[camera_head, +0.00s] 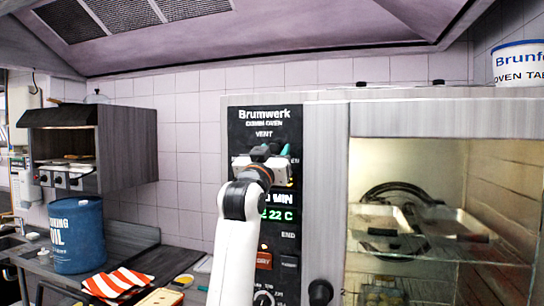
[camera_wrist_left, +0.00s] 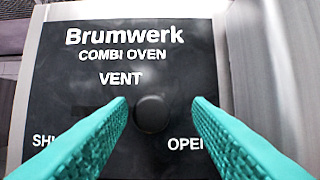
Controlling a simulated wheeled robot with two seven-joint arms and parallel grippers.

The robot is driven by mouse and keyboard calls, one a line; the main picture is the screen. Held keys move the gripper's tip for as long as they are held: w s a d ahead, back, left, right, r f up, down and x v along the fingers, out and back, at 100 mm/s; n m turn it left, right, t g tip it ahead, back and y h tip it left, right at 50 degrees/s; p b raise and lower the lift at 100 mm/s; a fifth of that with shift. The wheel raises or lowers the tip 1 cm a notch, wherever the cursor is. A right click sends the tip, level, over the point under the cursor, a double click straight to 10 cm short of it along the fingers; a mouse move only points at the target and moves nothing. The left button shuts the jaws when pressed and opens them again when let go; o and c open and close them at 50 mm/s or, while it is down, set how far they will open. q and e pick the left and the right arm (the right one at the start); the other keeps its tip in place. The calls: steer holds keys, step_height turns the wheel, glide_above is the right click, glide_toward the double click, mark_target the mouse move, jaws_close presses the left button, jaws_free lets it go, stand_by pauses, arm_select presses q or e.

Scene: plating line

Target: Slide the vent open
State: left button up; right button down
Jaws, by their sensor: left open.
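The vent control is a dark round knob (camera_wrist_left: 151,113) on the black panel (camera_wrist_left: 85,75) of the Brumwerk combi oven, below the word VENT. In the left wrist view, lettering starting "SH" is left of the knob and "OPE" is right of it, both partly covered by the fingers. The knob sits about midway between the two words. My left gripper (camera_wrist_left: 159,105) is open, with one teal finger on each side of the knob and gaps visible. I cannot tell how deep the fingers reach. In the head view my left gripper (camera_head: 262,152) covers the vent area. My right gripper is not in view.
The oven's glass door (camera_head: 440,220) is right of the panel, with trays inside. A dark knob (camera_head: 320,292) sticks out low beside it. A blue oil drum (camera_head: 77,235) and a striped cloth (camera_head: 117,282) are on the counter at left. A hood (camera_head: 270,40) hangs above.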

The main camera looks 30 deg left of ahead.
arm_select(q)
steer(key=shift+s+f, duration=0.25)
steer(key=shift+s, duration=0.05)
steer(key=b+v, duration=0.6)
steer(key=v, duration=0.5)
steer(key=shift+d, duration=0.25)
